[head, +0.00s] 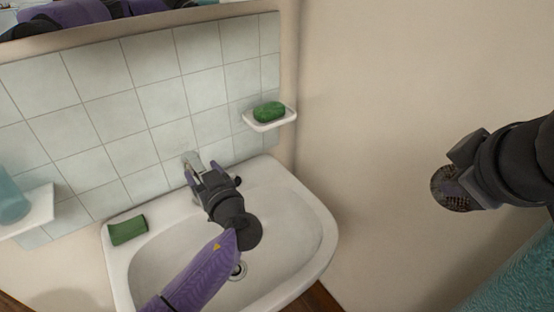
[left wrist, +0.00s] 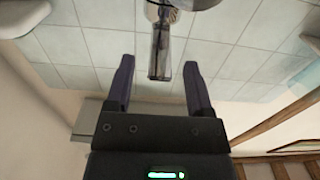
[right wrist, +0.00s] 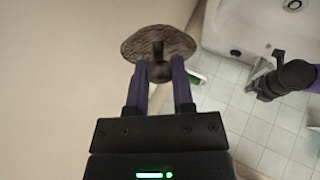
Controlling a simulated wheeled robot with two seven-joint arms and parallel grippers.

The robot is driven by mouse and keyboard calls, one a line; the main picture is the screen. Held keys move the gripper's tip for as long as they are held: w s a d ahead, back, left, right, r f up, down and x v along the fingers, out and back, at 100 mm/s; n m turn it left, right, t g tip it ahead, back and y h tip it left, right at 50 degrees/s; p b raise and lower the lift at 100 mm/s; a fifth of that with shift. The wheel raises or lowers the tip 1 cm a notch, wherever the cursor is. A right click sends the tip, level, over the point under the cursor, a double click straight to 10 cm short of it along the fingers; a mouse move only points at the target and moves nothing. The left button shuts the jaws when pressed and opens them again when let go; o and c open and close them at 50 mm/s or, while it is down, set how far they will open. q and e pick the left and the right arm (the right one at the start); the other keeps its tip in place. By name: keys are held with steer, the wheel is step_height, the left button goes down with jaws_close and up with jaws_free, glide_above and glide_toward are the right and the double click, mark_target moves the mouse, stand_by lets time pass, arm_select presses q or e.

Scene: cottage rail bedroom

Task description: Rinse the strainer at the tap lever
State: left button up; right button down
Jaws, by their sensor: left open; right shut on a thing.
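The chrome tap (head: 190,158) stands at the back of the white washbasin (head: 322,232). My left gripper (head: 203,172) is open at the tap. In the left wrist view, the slim tap lever (left wrist: 160,52) points between the two open fingers (left wrist: 158,66), with a gap on each side. My right gripper (head: 462,172) is shut on the strainer (head: 448,190) and holds it in the air, right of the basin. In the right wrist view, the strainer's round mesh (right wrist: 150,42) shows beyond the fingertips (right wrist: 159,66), which grip its dark stem. No water shows.
A green soap bar (head: 268,111) lies on a white wall dish (head: 282,119) right of the tap. A green block (head: 127,230) rests on the basin's left rim. A blue cup (head: 10,197) stands on a shelf (head: 38,211) at far left. The air between strainer and basin is clear.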

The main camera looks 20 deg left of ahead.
arm_select(q)
steer(key=shift+x, duration=1)
jaws_close()
stand_by(0.6)
